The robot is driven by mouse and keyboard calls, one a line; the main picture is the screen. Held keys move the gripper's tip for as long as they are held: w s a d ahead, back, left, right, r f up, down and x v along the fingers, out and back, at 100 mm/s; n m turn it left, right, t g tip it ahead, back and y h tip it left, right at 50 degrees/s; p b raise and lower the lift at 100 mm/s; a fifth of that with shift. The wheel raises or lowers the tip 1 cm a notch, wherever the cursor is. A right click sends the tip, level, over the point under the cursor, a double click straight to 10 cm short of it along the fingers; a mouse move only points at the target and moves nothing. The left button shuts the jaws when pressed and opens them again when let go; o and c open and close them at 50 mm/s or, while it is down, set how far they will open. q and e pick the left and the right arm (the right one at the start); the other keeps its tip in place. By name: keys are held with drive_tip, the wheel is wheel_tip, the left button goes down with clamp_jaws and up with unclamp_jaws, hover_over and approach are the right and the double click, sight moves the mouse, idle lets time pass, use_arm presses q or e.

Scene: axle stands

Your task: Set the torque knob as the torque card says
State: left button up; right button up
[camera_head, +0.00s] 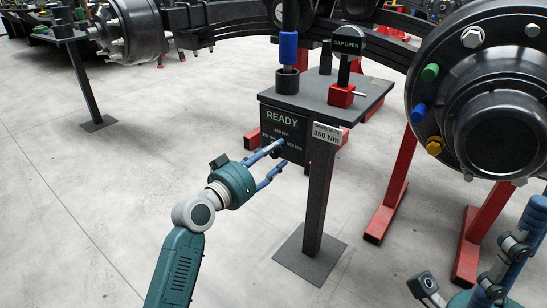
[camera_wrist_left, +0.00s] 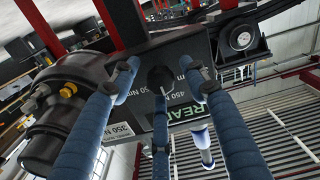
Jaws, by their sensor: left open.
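The torque card (camera_head: 327,134) is a white label reading 350 Nm on the stand's edge; it also shows in the left wrist view (camera_wrist_left: 118,130). The dark control panel (camera_head: 287,133) reads READY, with Nm values printed around the knob. In the left wrist view the black torque knob (camera_wrist_left: 160,79) sits on the panel face between the fingertips. My left gripper (camera_head: 280,154) is open, its blue fingers reaching to the panel around the knob. Whether they touch it I cannot tell. The knob's pointer is not readable.
On the stand top (camera_head: 372,94) are a blue-handled tool (camera_head: 288,48) in a black holder and a red-based GAP OPEN sign (camera_head: 347,46). A large wheel hub (camera_head: 497,125) with coloured nuts is at right, above red axle stands (camera_head: 398,190).

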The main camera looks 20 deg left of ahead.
use_arm(q)
drive_tip(key=shift+w+d, duration=0.15)
drive_tip(key=shift+w, duration=0.15)
clamp_jaws()
